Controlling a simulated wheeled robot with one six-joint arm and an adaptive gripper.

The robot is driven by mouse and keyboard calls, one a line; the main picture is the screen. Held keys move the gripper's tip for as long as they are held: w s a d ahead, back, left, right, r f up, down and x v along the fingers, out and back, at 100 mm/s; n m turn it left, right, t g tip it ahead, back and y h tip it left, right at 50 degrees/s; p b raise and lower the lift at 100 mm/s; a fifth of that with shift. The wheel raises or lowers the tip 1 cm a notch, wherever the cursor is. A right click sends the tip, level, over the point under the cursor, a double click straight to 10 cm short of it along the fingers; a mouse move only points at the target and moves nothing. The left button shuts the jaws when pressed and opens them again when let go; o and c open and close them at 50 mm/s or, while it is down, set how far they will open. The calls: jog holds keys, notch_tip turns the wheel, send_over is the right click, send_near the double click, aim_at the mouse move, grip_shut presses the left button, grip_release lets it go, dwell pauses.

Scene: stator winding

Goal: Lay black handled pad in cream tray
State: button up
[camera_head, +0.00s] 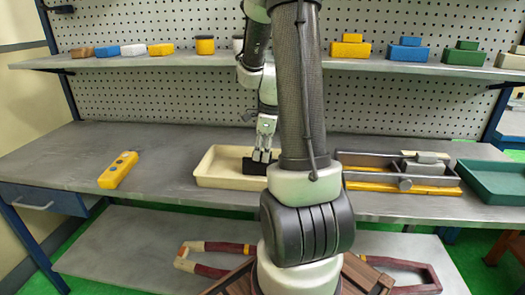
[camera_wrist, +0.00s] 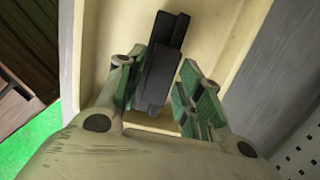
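The black handled pad (camera_head: 256,169) is inside the cream tray (camera_head: 217,181), at the tray's right part in the head view. My gripper (camera_head: 263,155) is directly above it, fingers pointing down. In the wrist view the pad (camera_wrist: 161,68) is a long dark block with a raised strip, lying between my gripper's green-lined fingers (camera_wrist: 160,90). The fingers are apart, one on each side, and a gap shows between the right finger and the pad. The cream tray (camera_wrist: 215,45) fills the background there. My arm hides the tray's right end in the head view.
A yellow block with dark buttons (camera_head: 118,170) lies on the bench to the left. A metal fixture with a yellow base (camera_head: 400,180) and a green tray (camera_head: 495,181) stand to the right. A shelf (camera_head: 130,62) with several coloured blocks runs behind.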

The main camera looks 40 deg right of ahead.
jog(key=shift+r, duration=0.1)
notch_tip(320, 180, up, 11)
jog(key=s+d, duration=0.1)
jog(key=s+a+r+n+t, duration=0.1)
jog(key=s+a+r+n, duration=0.1)
jog(key=s+a+n, duration=0.5)
jog(key=s+a+r+n+t+h, duration=0.1)
jog(key=s+a+n, duration=0.6)
jog(key=n, duration=1.3)
notch_tip(320, 180, up, 2)
jog(key=shift+a+r+n+t, duration=0.3)
jog(key=shift+a+t, duration=0.2)
jog(key=shift+a, duration=0.35)
jog(key=shift+s, duration=0.1)
jog(key=shift+c, duration=0.3)
